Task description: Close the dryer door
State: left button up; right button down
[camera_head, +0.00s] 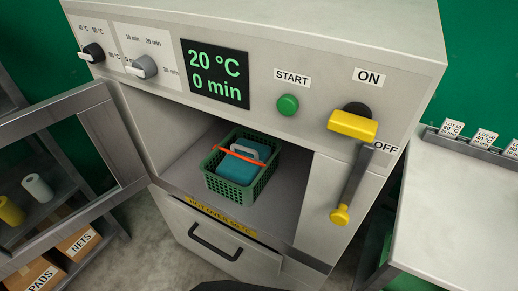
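The dryer door (70,227) is a grey frame with a see-through window, at the left of the head view. It stands wide open, swung out to the left of the dryer (166,125). The dryer chamber is open to view. A green basket (222,193) with an orange-red handle stands inside, holding a blue-teal item (238,170). Neither gripper can be made out in this view, and nothing is seen touching the door.
The front panel has dials (145,67), a display (214,73) reading 20 °C and 0 min, a green START button (288,105) and a yellow-ended lever (353,185). A drawer (215,240) sits below. A table (455,195) stands right; shelves with boxes (80,242) stand left.

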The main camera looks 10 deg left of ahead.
aim_at(92, 103)
jog(key=z, duration=2.3)
jog(key=k, duration=2.25)
jog(key=u, duration=3)
